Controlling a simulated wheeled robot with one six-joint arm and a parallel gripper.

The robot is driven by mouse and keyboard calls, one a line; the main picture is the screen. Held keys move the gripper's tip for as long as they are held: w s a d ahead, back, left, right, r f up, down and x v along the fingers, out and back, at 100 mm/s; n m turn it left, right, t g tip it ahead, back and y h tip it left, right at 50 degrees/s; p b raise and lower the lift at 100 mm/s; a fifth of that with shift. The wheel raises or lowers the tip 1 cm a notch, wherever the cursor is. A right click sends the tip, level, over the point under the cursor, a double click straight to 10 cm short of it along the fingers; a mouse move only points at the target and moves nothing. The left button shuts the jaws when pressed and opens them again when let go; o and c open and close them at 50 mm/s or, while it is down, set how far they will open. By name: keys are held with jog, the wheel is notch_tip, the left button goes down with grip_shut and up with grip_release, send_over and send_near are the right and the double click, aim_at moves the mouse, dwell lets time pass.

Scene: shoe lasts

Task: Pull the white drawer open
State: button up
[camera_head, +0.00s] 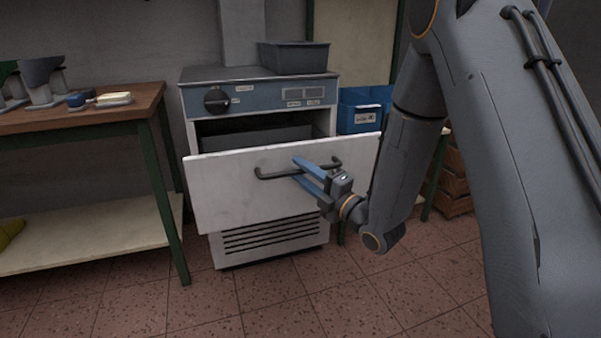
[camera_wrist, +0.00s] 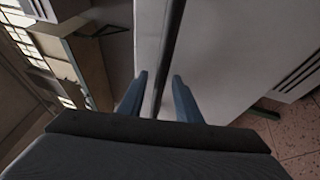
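The white drawer (camera_head: 235,195) is part of a grey and blue cabinet (camera_head: 262,98). Its front stands forward of the cabinet body, with a dark gap showing above and behind it. A dark bar handle (camera_head: 268,175) runs across the front. My gripper (camera_head: 299,168) is at the handle, with one blue finger above the bar and one below. In the wrist view the handle (camera_wrist: 169,45) passes between the two fingers (camera_wrist: 159,80), with a gap seen on either side. The gripper is open around the bar. The drawer's inside is mostly hidden.
A wooden workbench (camera_head: 130,108) with green legs stands at the left, bearing shoe lasts and a brush (camera_head: 113,99). A grey tray (camera_head: 293,57) sits on the cabinet. A blue bin (camera_head: 362,108) is to its right. The tiled floor (camera_head: 285,305) in front is clear.

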jog(key=shift+d, duration=0.15)
jog(key=v, duration=0.7)
jog(key=shift+s+d+p, duration=0.15)
jog(key=shift+s+p, duration=0.15)
jog(key=shift+p, duration=0.1)
jog(key=shift+f, duration=0.1)
